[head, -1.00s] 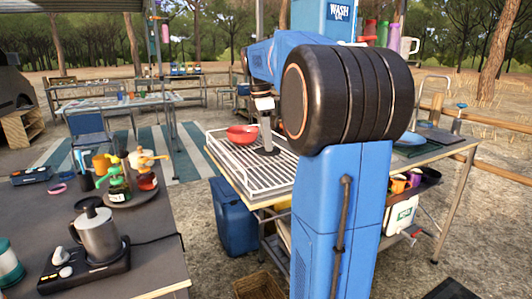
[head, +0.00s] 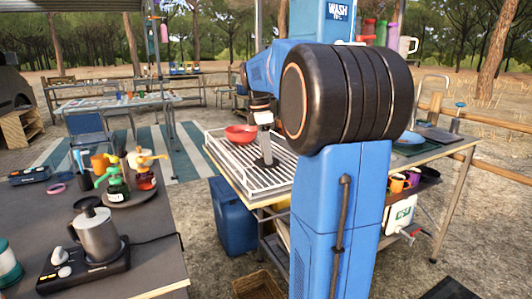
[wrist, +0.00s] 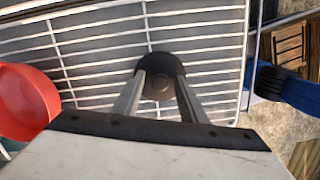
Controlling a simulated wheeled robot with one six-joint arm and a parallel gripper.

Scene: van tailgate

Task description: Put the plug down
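The plug (wrist: 160,63) is a dark round disc with a small knob in its middle. My gripper (wrist: 159,88) has its two grey fingers closing in on that knob, and it appears shut on the plug. In the head view my gripper (head: 265,145) points down over the white wire rack, with the dark plug (head: 265,163) at its lower end. The plug is at or just above the rack's slats; I cannot tell whether it touches them. The fingers partly cover the plug's near side.
The white rack (head: 243,183) has a raised rim and stands on a table. A red bowl (head: 241,134) sits on it, left of my gripper; the wrist view shows it too (wrist: 25,100). Slats around the plug are clear.

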